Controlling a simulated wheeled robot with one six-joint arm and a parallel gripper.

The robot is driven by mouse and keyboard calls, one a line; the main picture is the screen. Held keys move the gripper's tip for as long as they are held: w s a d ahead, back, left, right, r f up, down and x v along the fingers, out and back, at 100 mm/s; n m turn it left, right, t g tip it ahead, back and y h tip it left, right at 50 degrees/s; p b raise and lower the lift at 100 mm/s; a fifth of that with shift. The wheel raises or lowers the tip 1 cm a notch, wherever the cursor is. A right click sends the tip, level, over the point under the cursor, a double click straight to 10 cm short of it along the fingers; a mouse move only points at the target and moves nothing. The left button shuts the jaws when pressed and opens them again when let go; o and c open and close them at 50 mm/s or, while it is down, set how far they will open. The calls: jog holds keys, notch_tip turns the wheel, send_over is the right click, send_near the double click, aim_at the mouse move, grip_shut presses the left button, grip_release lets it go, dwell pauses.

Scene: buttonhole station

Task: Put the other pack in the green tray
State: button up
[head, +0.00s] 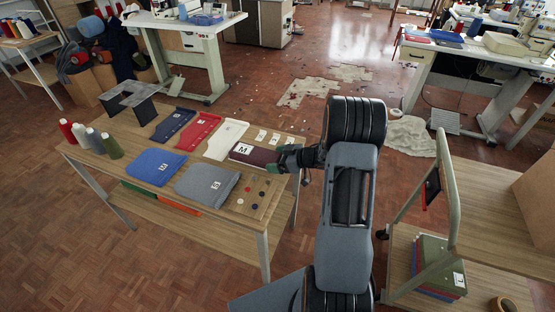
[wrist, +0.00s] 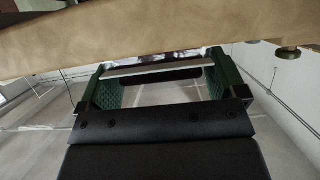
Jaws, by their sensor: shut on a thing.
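A maroon pack (head: 254,154) with a white M label is at the right side of the wooden table, level with the tabletop. My gripper (head: 287,158), with green fingers, is shut on its right edge. I cannot tell whether the pack touches the table. In the wrist view my gripper (wrist: 158,85) shows its two green fingers with a pale strip and a dark bar between them; the pack is hard to make out there. A green tray-like edge (head: 138,190) shows under the tabletop, mostly hidden by it.
The table (head: 112,172) holds a blue folded garment (head: 156,167), a grey one (head: 207,183), navy, red and white items, cards, buttons and thread spools. An orange edge (head: 178,206) shows below.

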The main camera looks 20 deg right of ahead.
jog(key=o, duration=0.6)
jog(key=shift+f, duration=0.15)
jog(key=shift+c, duration=0.2)
jog(key=shift+o, duration=0.7)
